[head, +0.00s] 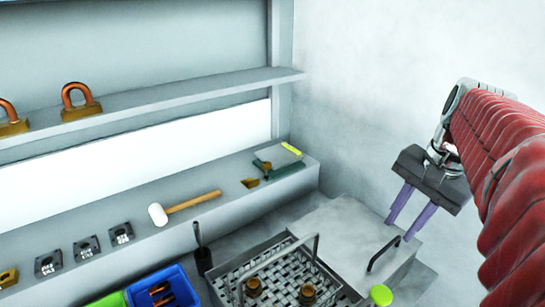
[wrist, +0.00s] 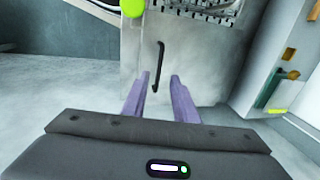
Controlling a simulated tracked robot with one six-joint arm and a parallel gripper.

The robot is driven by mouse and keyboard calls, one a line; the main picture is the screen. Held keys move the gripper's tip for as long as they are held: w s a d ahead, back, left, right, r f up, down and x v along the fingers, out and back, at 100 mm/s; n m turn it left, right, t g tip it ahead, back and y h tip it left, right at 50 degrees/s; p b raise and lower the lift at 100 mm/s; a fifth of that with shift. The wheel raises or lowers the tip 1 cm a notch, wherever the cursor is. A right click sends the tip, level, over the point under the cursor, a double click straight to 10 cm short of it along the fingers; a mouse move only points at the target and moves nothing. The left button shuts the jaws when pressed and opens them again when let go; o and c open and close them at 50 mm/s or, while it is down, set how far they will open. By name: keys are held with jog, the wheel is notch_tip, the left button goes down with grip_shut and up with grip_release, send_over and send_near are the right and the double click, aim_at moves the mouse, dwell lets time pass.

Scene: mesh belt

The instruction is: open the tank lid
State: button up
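The tank lid (head: 335,233) is a flat pale grey plate lying level at the lower right of the head view. It also shows in the wrist view (wrist: 205,68). A thin black bar handle (head: 383,254) stands on it, seen upright in the middle of the wrist view (wrist: 159,65). My gripper (head: 402,225) is open and empty, with its two purple fingers pointing down near the handle's far end. In the wrist view the fingertips (wrist: 159,79) lie either side of the handle's near end. I cannot tell the height gap, and no contact shows.
A mesh basket (head: 233,287) with brass parts sits left of the lid. A lime-green knob (head: 381,294) is near the lid's front edge. A bench with a mallet (head: 184,207) and a blue bin (head: 173,270) are further left. A wall stands behind.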

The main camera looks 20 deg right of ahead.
aim_at(385, 247)
jog(key=f, duration=0.2)
jog(key=w+f, duration=0.1)
jog(key=f, duration=0.4)
jog(key=shift+w+a, duration=0.15)
jog(key=shift+a, duration=0.05)
jog(key=shift+c, duration=0.5)
grip_shut()
jog(key=shift+r, duration=0.1)
dwell(0.6)
